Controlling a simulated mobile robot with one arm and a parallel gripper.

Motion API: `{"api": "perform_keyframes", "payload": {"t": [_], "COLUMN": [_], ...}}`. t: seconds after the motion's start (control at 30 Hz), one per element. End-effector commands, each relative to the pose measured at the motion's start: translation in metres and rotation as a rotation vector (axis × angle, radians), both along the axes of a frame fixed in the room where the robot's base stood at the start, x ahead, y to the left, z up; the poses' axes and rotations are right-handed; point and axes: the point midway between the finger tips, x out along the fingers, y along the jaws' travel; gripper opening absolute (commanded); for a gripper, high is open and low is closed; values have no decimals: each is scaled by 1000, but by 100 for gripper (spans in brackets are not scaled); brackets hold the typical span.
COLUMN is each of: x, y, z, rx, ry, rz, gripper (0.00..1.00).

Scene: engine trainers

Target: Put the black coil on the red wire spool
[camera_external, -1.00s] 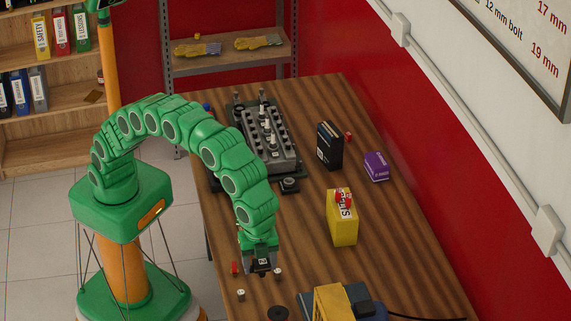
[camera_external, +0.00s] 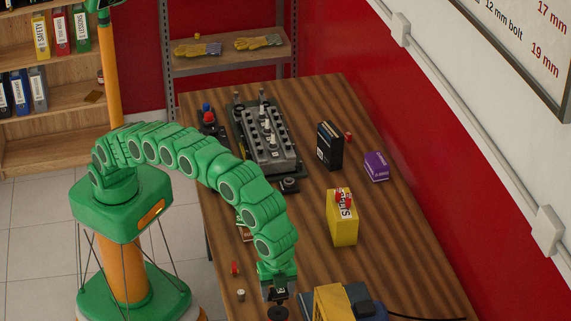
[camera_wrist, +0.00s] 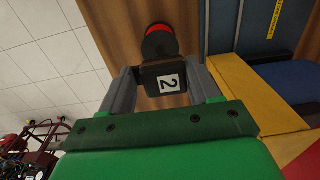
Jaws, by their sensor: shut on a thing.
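My gripper (camera_external: 279,296) is shut on the black coil (camera_wrist: 170,84), a dark block with a white label marked 2. In the wrist view the coil sits between the two grey fingers. The red wire spool (camera_wrist: 158,28) shows just beyond the coil, a round piece with black discs and a red band. In the external view the spool (camera_external: 278,313) appears as a dark disc at the bottom edge, just below the gripper. The coil looks above or close beside the spool; I cannot tell whether they touch.
A yellow and blue machine (camera_external: 335,302) stands close to the right of my gripper. A small white-topped part (camera_external: 241,295) and a red part (camera_external: 234,268) lie to the left. A yellow box (camera_external: 342,218) and an engine block (camera_external: 268,140) stand farther back.

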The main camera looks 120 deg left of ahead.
Motion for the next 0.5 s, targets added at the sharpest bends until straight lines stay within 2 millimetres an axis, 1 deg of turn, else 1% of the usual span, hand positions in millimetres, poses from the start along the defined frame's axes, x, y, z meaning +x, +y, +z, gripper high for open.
{"api": "perform_keyframes", "payload": {"t": [0.2, 0.5], "x": [4, 3], "y": [-1, -1], "z": [-6, -33], "rx": [0, 0], "ry": [1, 1], "rz": [0, -1], "gripper": [26, 26]}}
